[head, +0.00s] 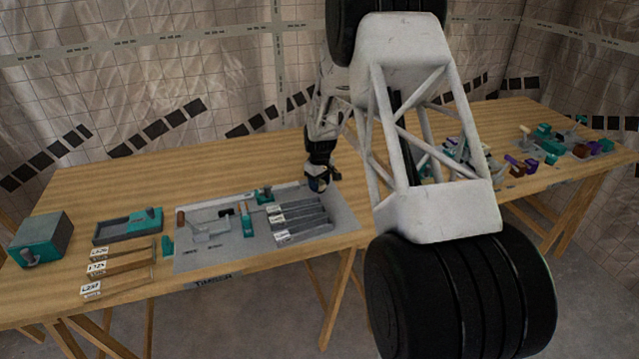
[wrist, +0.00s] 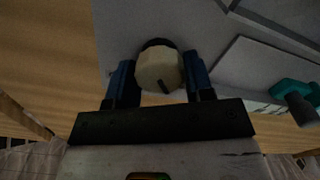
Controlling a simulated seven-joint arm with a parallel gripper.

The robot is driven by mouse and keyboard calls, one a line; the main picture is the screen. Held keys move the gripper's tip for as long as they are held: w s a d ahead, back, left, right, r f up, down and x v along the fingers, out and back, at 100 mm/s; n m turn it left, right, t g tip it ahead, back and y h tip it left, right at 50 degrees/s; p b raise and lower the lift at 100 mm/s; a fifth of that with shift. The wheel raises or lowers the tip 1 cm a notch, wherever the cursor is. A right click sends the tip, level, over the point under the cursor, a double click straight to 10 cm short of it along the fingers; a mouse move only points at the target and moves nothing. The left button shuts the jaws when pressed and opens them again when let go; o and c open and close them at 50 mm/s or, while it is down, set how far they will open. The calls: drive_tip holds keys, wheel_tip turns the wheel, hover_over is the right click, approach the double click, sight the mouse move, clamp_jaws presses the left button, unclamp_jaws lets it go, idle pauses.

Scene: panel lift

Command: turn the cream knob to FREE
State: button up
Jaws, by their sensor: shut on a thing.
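The cream knob (wrist: 158,69) shows in the wrist view as a round cap with a dark mark near its lower right edge. My gripper (wrist: 160,80) has its two blue fingers on either side of the knob and is shut on it. In the head view my gripper (head: 319,184) is at the back right of the grey panel (head: 215,262), and the knob is hidden there by the fingers. No FREE label can be made out in either view.
Grey labelled bars (head: 300,218) and a teal block (head: 264,196) lie on the panel near my gripper. A teal-and-grey box (head: 40,240) and a tray (head: 125,228) stand at the left. More teal and purple parts (head: 545,140) sit at the far right.

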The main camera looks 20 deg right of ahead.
drive_tip(key=shift+r+n, duration=0.1)
drive_tip(key=shift+n, duration=0.8)
drive_tip(key=o, duration=0.9)
drive_tip(key=shift+r, duration=3.85)
